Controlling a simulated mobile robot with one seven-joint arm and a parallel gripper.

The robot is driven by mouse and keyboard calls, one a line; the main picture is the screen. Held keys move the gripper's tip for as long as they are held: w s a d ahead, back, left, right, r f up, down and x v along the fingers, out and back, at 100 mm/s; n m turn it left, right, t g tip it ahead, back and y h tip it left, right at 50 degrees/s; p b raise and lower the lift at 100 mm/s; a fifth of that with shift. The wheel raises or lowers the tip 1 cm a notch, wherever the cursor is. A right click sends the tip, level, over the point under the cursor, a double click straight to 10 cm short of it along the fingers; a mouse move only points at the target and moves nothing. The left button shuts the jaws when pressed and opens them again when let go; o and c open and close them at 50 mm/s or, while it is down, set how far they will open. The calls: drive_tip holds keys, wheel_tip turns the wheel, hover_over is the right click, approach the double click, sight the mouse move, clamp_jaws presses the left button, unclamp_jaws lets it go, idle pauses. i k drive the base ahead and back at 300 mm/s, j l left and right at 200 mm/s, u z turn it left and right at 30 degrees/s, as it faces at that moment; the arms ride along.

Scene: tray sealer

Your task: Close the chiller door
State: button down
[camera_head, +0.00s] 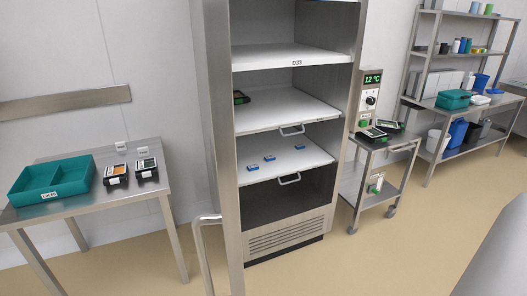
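The chiller (285,238) is a tall steel cabinet in the middle of the camera_head view. Its front is open, showing white shelves and a vented base. The chiller door (222,150) stands wide open on the left side, swung out towards me and seen nearly edge-on. A bar-shaped door handle (201,252) sticks out from the door's left face near the bottom of the picture, and its lower end is cut off. My gripper is not in view, and nothing is seen touching the door or handle.
A steel table (95,209) with a teal tray (22,197) stands left of the door. A wheeled trolley (380,184) stands close to the chiller's right side. A dark tray (241,97) and several small blue items lie inside on shelves. Floor in front is clear.

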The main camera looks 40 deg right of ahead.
sight(215, 15)
drive_tip(key=i+j+z, duration=0.15)
drive_tip(key=j+z, duration=0.15)
drive_tip(key=z, duration=0.2)
drive_tip(key=i+j+z, duration=0.1)
drive_tip(key=j+z, duration=0.25)
drive_tip(key=z, duration=0.15)
drive_tip(key=i+j+z, duration=0.1)
drive_tip(key=j+z, duration=0.35)
drive_tip(key=j, duration=0.25)
drive_tip(key=k+j+z, duration=0.1)
drive_tip(key=j, duration=0.3)
drive_tip(key=k+j+z, duration=0.1)
drive_tip(key=j, duration=0.25)
drive_tip(key=k+j+z, duration=0.1)
drive_tip(key=j, duration=0.25)
drive_tip(key=k, duration=0.1)
